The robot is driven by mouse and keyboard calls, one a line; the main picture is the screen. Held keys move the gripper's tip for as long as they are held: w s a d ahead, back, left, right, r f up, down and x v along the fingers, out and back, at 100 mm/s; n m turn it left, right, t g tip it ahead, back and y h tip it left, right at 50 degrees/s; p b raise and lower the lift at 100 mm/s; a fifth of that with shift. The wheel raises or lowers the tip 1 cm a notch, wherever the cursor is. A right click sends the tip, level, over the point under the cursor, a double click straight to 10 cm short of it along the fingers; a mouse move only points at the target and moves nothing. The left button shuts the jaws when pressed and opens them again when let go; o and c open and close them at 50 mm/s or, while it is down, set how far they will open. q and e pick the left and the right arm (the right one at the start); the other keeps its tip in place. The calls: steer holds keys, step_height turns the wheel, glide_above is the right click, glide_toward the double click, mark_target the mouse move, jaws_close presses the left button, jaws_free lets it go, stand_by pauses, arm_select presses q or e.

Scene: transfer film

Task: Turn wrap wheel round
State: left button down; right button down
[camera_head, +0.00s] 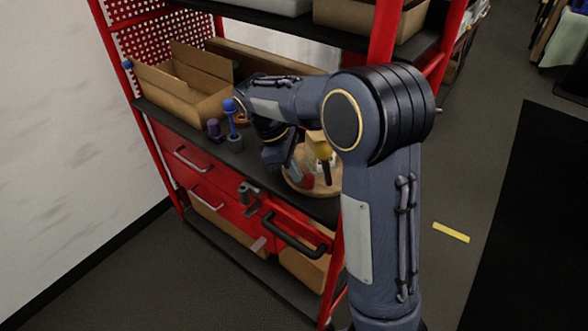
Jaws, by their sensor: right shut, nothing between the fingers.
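A round light-wood disc (294,187), which looks like the wheel, lies on the dark worktop of the red rack. Small items stand on or beside it, among them a yellow-topped piece (323,151) and a red piece (307,181). My right arm reaches in from the lower right and bends down over the worktop. My right gripper (292,162) is low at the disc's left side, shut and empty. Whether it touches the disc cannot be told. My right arm hides the disc's right edge. My left gripper is out of view.
An open cardboard box (185,85) stands on the worktop at the left. A blue-topped tool (231,118) and a dark purple piece (214,129) stand near the front edge. Red drawers with handles (290,236) lie below, and a shelf with boxes above.

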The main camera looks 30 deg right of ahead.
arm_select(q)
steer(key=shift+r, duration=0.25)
arm_select(e)
steer(key=shift+s+d+n, duration=0.2)
steer(key=shift+s+n, duration=0.3)
steer(key=shift+n, duration=0.1)
